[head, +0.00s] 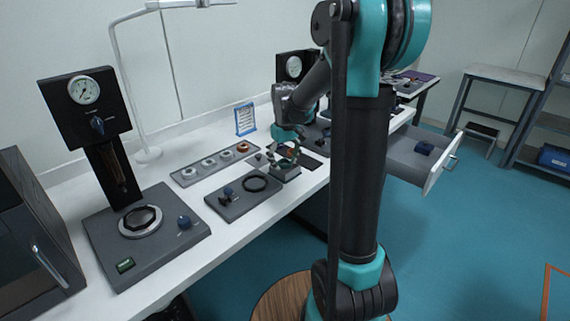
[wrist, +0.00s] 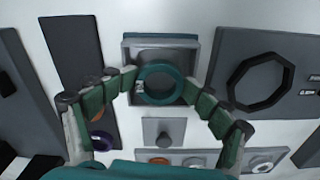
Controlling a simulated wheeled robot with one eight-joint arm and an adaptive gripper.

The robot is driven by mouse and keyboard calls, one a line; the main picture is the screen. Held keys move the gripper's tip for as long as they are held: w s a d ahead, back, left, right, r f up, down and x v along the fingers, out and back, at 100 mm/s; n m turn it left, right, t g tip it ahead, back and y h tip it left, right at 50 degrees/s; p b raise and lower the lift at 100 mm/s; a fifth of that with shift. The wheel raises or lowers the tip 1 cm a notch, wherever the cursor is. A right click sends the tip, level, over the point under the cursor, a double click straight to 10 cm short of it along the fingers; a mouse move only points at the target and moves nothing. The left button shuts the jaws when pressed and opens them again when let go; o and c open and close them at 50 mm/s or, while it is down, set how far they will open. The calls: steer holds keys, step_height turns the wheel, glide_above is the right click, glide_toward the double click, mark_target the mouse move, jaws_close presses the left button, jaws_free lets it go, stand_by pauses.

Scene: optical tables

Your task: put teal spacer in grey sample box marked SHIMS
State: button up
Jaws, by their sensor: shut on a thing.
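The teal spacer (wrist: 162,68), a ring, is between the fingers of my gripper (wrist: 162,84) in the wrist view, with a fingertip on each side. My gripper is shut on it. The grey sample box (wrist: 127,52) lies open right below the spacer, which covers part of its inside; I cannot tell the height between them. No SHIMS marking can be read. In the head view my gripper (head: 286,150) is over the box (head: 286,173) near the table's front edge, and the spacer is too small to make out.
A dark plate with a black ring (head: 256,184) lies beside the box. A tray with several rings (head: 215,162) is behind it. A blue sign (head: 245,119) stands at the back. A gauge stand (head: 95,100) is at left. An open drawer (head: 420,160) juts out at right.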

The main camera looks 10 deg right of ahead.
mark_target(285, 162)
steer(key=shift+s+f, duration=0.1)
steer(key=shift+f, duration=0.15)
steer(key=shift+c, duration=0.3)
steer(key=shift+f, duration=0.45)
steer(key=shift+c, duration=1)
steer(key=o, duration=1)
steer(key=shift+r, duration=0.1)
step_height(285, 162, up, 13)
steer(key=shift+r, duration=0.1)
